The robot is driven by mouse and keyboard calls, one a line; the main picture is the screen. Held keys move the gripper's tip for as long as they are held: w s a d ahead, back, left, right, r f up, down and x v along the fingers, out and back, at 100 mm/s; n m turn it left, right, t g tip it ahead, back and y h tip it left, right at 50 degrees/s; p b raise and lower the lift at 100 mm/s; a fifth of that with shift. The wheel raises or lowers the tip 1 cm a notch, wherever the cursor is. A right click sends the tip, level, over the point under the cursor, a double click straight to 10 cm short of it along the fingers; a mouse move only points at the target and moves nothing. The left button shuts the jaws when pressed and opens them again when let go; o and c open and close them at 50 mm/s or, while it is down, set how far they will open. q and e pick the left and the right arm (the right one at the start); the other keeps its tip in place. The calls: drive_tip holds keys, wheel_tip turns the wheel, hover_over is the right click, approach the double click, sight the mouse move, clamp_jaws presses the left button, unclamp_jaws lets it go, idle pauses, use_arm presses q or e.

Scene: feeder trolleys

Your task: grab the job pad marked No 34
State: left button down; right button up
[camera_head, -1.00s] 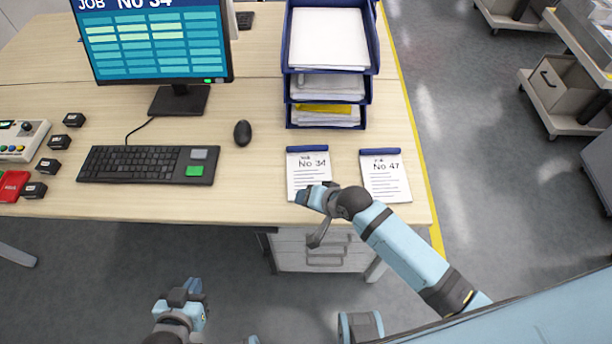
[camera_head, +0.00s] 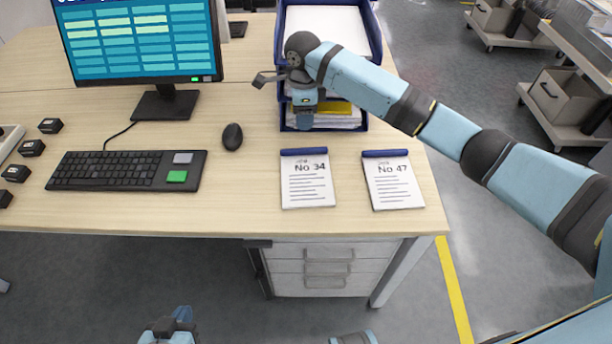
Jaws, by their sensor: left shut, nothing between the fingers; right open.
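The job pad marked No 34 (camera_head: 307,188) lies flat on the desk near its front edge, with a blue binding strip along its top. A similar pad marked No 47 (camera_head: 394,188) lies just to its right. My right gripper (camera_head: 304,118) is open and points down in front of the blue tray stack, beyond the No 34 pad and apart from it. My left gripper (camera_head: 172,326) is shut and empty, low in the picture in front of the desk, partly cut off by the bottom edge.
The blue letter trays (camera_head: 374,112) hold papers at the back of the desk. A monitor (camera_head: 140,45), keyboard (camera_head: 105,170) and mouse (camera_head: 232,137) stand to the left. A drawer unit (camera_head: 328,268) is under the desk. Trolleys (camera_head: 548,122) stand across the floor at right.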

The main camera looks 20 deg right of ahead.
drive_tip(key=b, duration=0.1)
hover_over(304, 149)
drive_tip(key=f, duration=0.7)
drive_tip(key=shift+s, duration=0.25)
drive_tip(key=shift+w+f+b, duration=0.15)
drive_tip(key=shift+f+b, duration=0.2)
drive_tip(key=shift+f, duration=1)
drive_tip(key=shift+w+f+b, duration=0.1)
drive_tip(key=shift+f+b, duration=0.2)
drive_tip(key=shift+f, duration=1.05)
drive_tip(key=shift+c, duration=0.5)
clamp_jaws()
